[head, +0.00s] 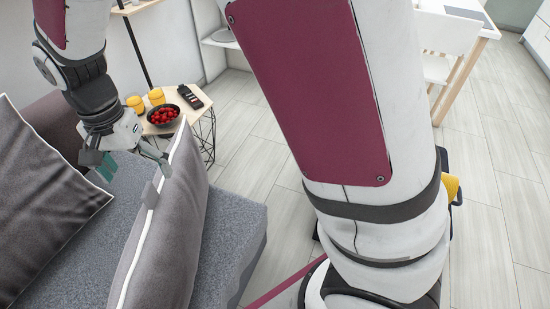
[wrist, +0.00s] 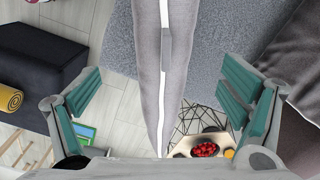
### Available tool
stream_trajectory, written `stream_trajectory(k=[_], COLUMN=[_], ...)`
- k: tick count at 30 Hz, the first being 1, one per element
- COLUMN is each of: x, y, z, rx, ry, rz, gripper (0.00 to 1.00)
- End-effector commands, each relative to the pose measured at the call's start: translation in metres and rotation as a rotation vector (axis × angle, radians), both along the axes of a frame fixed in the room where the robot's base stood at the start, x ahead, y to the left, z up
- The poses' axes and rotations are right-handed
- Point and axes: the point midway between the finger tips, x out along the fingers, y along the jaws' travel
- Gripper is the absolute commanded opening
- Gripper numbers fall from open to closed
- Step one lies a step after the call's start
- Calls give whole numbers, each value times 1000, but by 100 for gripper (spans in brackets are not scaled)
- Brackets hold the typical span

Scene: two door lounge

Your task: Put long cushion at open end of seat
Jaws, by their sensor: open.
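A long grey cushion (head: 172,240) with white piping and a small grey tab stands on edge on the grey sofa seat (head: 234,228), near the seat's edge. My gripper (head: 135,168) is open over the cushion's upper edge. In the wrist view the cushion (wrist: 150,60) runs down the middle between the teal fingers of the spread gripper (wrist: 165,85), with gaps on both sides. I cannot tell how deep the fingers reach. A second dark grey cushion (head: 45,205) leans at the left of the seat.
A small side table (head: 192,92) beyond the seat holds a bowl of red fruit (head: 163,115), yellow cups (head: 156,96) and a remote (head: 190,96). In the wrist view a dark ottoman (wrist: 38,60) and a yellow roll (wrist: 10,98) are at left. Pale floor (head: 275,155) lies beside the sofa.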

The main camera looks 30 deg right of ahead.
Motion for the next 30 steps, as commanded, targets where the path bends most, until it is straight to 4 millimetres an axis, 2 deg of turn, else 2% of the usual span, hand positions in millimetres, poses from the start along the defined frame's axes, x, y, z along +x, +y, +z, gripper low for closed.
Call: stream_trajectory(k=[5,9,15,19,24,27,30], x=[-23,-61,-128,-177,-235,-259,-274], y=[-46,-93,-150,-178,-202,-208,-212], z=[47,86,121,132,131,127,124], rx=[15,21,16,5,-14,-24,-32], ry=[-18,-30,-51,-65,-74,-77,-77], rz=[63,153,283,366,464,507,535], gripper=[91,91,91,91,91,91,91])
